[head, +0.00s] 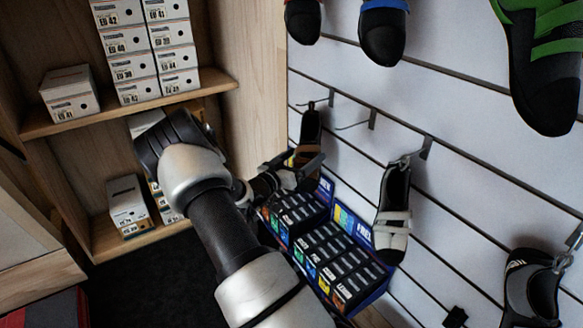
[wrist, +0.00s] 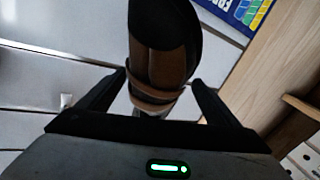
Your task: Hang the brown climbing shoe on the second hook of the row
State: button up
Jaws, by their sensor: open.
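The brown climbing shoe (head: 310,131), dark with a brown part lower down, appears to hang from the first hook (head: 322,102) at the left of the row. Its lower part is partly hidden by my gripper (head: 297,172). In the wrist view the shoe (wrist: 165,62) shows a black end and brown straps. It is between the two fingers of my gripper (wrist: 158,88), which is open, with a finger on each side; contact cannot be told. The second hook (head: 369,120) is empty.
A black-and-white shoe (head: 394,205) hangs on the third hook, and another shoe (head: 532,290) hangs at lower right. A display of small boxes (head: 325,250) is below the hooks. More shoes (head: 383,32) hang above. Wooden shelves (head: 135,115) with shoeboxes are at left.

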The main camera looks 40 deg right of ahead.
aim_at(307, 149)
jog(key=shift+x, duration=1.6)
jog(key=c, duration=1.3)
jog(key=shift+a+r, duration=0.2)
jog(key=shift+r, duration=0.5)
jog(key=shift+a, duration=0.1)
jog(key=shift+w+a+r, duration=0.1)
jog(key=shift+a, duration=0.75)
jog(key=shift+w+a+r, duration=0.1)
jog(key=shift+w+a, duration=0.05)
jog(key=shift+a, duration=0.7)
jog(key=shift+a, duration=0.1)
jog(key=shift+w+a, duration=0.15)
jog(key=shift+a, duration=1.45)
